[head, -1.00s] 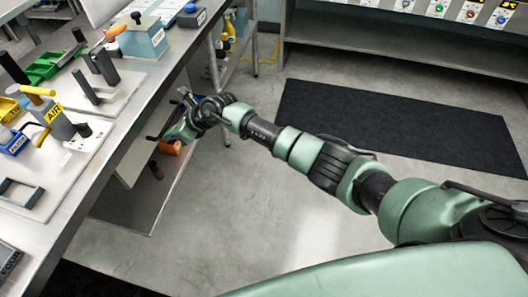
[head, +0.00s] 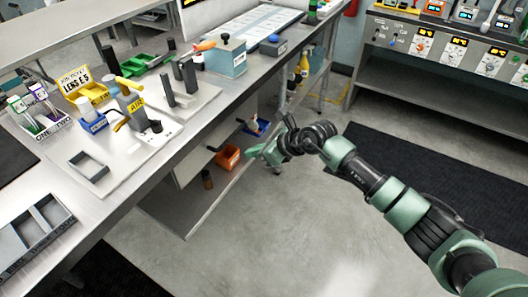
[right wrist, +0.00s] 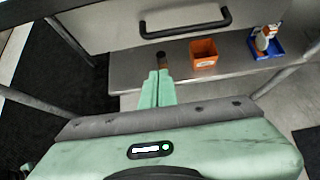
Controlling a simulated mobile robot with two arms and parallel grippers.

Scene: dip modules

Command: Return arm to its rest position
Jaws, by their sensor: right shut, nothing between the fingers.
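My right arm reaches in from the right edge in the head view. Its gripper (head: 257,152) is in front of the workbench's lower shelf, beyond the bench's front edge, and points left. In the right wrist view the two green fingers (right wrist: 157,88) are together with nothing between them. They point toward the lower shelf (right wrist: 240,48) and a drawer handle (right wrist: 185,24). My left arm and gripper are not in view.
An orange bin (head: 228,157) and a blue bin (head: 256,127) stand on the lower shelf. The bench top (head: 165,150) holds bins, a rack and a grey divided tray (head: 35,237). A dark mat (head: 420,180) lies on open floor.

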